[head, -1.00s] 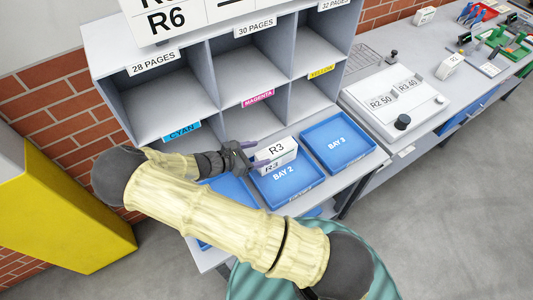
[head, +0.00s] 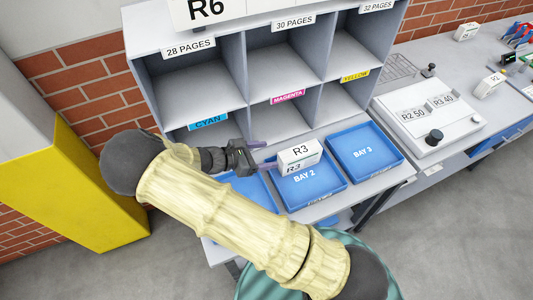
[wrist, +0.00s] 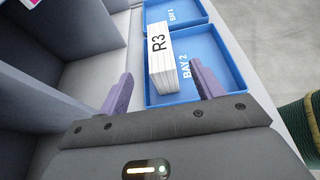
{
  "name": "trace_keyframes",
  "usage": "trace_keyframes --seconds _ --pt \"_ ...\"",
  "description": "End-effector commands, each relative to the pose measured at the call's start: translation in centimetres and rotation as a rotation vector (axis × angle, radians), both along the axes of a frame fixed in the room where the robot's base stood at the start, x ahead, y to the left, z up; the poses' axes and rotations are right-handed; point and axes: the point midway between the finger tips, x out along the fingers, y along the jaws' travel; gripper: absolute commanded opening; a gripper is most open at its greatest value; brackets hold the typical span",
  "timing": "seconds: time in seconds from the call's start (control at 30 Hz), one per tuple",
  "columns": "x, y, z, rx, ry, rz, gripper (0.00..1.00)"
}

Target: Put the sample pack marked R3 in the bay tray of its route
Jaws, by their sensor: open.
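The R3 pack (head: 300,155) is a white block with "R3" on its top and side. In the wrist view the pack (wrist: 161,62) stands upright inside the tray (wrist: 222,62), beyond my fingertips. My gripper (head: 267,153) is open and empty, just left of the pack. Its two purple fingers are spread wider than the pack, with a small gap before it. The BAY 3 tray (head: 390,140) is empty. Another blue tray (head: 256,192) at left is partly hidden by my arm.
A grey pigeonhole rack (head: 245,70) with CYAN, MAGENTA and YELLOW labels rises behind the trays. An R6 sign (head: 207,10) is cut off above it. A white device (head: 425,108) marked R2 50 and R3 40 is at right. A yellow cabinet (head: 75,185) stands at left.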

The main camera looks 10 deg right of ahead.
Motion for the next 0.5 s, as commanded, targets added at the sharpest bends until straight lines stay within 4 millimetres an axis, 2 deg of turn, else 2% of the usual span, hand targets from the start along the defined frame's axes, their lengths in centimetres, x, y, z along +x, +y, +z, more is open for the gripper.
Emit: trace_keyframes --seconds 0.17,0.37,0.5 --pt "-0.7 -1.6 0.3 0.091 -0.014 -0.096 0.66" --pt "-3.2 -4.5 1.3 0.364 -0.087 -0.381 0.66" --pt "-5.1 -5.8 2.7 0.564 -0.174 -0.602 0.66"
